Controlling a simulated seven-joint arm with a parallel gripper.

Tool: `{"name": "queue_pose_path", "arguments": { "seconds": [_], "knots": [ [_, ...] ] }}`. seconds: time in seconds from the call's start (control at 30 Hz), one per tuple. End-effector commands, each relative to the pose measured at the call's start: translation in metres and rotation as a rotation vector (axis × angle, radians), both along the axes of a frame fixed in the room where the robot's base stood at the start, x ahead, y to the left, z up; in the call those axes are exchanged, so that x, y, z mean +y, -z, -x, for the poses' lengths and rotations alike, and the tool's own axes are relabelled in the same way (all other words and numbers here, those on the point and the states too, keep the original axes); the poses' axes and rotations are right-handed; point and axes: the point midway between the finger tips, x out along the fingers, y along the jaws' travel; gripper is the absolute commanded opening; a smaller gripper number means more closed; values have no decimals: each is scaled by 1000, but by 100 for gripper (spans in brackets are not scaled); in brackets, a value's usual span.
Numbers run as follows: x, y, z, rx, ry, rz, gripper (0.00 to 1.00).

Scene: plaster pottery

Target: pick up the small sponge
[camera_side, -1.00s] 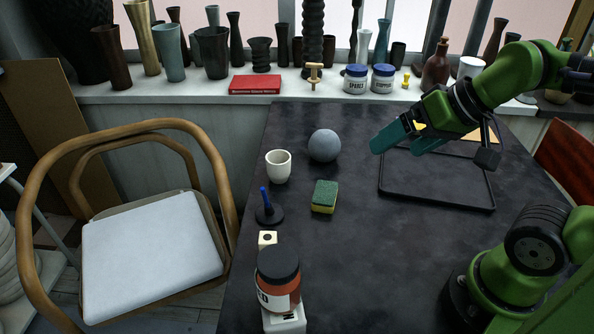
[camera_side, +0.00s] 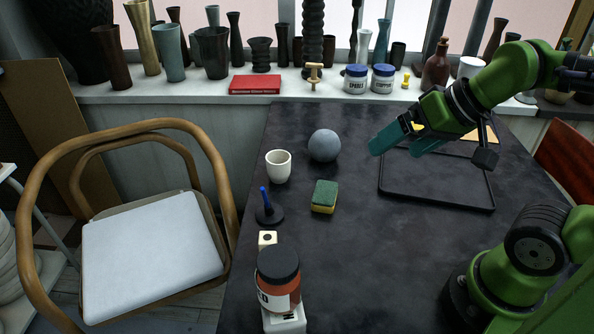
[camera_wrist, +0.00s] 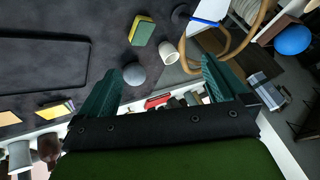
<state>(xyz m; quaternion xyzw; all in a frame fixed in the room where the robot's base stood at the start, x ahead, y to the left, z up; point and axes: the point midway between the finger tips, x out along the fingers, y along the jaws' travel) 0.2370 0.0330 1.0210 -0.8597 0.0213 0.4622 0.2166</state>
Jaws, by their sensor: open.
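A sponge (camera_side: 324,197), dark green on top and yellow below, lies on the dark table left of the black tray. It also shows near the top of the wrist view (camera_wrist: 142,31). My gripper (camera_side: 396,149) has teal fingers and hangs above the tray's left side, to the right of the sponge and farther back. Its fingers stand wide apart in the wrist view (camera_wrist: 160,72), with nothing held between them.
A grey ball (camera_side: 324,146), a white cup (camera_side: 278,167) and a blue-handled tool on a round base (camera_side: 268,212) stand near the sponge. A jar (camera_side: 278,282) is at the front. The black tray (camera_side: 437,203) is at right. Yellow pieces (camera_wrist: 55,110) lie at its far side.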

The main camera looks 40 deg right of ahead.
Motion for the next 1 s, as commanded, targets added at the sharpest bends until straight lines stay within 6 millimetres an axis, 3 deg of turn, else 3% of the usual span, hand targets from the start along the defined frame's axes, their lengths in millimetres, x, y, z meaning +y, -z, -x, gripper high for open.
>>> {"name": "queue_pose_path", "arguments": {
  "seconds": [0.13,0.27,0.5,0.7,0.8,0.9,1.0],
  "knots": [
    [-1,13,-17,89,-4,14,100],
    [-4,21,-49,199,-80,82,100],
    [-11,48,-118,388,-392,258,100],
    [-18,69,-163,486,-699,377,100],
    [-21,64,-174,489,-820,424,100],
    [-22,56,-174,482,-889,451,100],
    [-22,62,-171,485,-924,454,100]
  ]
}}
